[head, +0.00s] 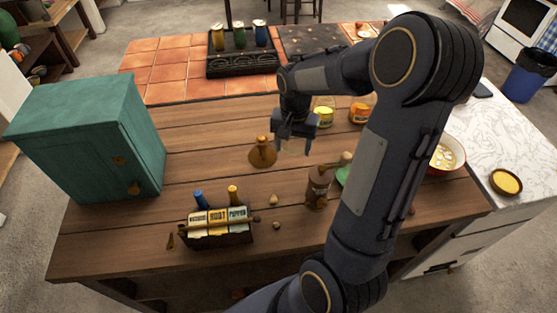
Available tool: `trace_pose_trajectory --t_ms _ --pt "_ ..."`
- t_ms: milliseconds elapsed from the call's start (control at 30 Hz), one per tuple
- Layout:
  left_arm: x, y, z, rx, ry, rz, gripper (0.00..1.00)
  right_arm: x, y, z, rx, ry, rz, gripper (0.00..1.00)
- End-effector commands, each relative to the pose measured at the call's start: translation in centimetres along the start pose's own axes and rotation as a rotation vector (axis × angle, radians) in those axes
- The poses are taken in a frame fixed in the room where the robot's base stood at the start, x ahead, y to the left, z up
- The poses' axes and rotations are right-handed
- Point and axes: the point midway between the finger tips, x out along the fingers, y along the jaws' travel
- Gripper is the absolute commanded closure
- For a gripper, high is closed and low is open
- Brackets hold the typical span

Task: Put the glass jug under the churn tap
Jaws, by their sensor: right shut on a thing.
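My right gripper (296,143) points down over the middle of the wooden counter. It is shut on a small, pale, see-through thing that looks like the glass jug (295,149), mostly hidden by the fingers. A brown vessel (318,188) with a pale wooden piece at its upper right stands nearer the front, partly beside my arm; I cannot tell whether it is the churn, and no tap shows clearly. A brass-coloured, wide-based pot (262,153) stands just left of the gripper. My left gripper is out of view.
A teal cabinet (90,140) stands at the left. A basket of labelled packets (218,230) sits at the front. Yellow (323,115) and orange (360,113) jars stand behind the gripper. A bowl (447,155) is at the right. The counter between cabinet and brass pot is clear.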

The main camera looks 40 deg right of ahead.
Motion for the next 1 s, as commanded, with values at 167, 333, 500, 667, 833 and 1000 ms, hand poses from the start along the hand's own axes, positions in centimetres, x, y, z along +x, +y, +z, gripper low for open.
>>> trace_pose_trajectory --t_ms 167,333,500,667,833,1000 --pt "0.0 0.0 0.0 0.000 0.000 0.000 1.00 3.1 0.1 0.1 0.001 -0.003 0.002 0.66" --pt "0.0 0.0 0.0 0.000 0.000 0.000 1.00 4.7 0.0 0.0 0.001 -0.003 0.002 0.66" --pt "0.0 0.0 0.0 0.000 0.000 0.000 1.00 7.1 0.1 0.0 0.001 -0.002 0.002 0.66" --pt "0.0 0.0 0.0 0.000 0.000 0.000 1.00 7.8 0.0 0.0 0.001 0.001 -0.001 0.66" --pt "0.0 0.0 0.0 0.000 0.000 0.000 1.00 7.8 0.0 0.0 0.001 0.001 -0.001 0.66" --pt "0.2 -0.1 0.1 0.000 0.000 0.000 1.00 8.0 0.0 0.0 0.001 0.000 0.000 0.34"
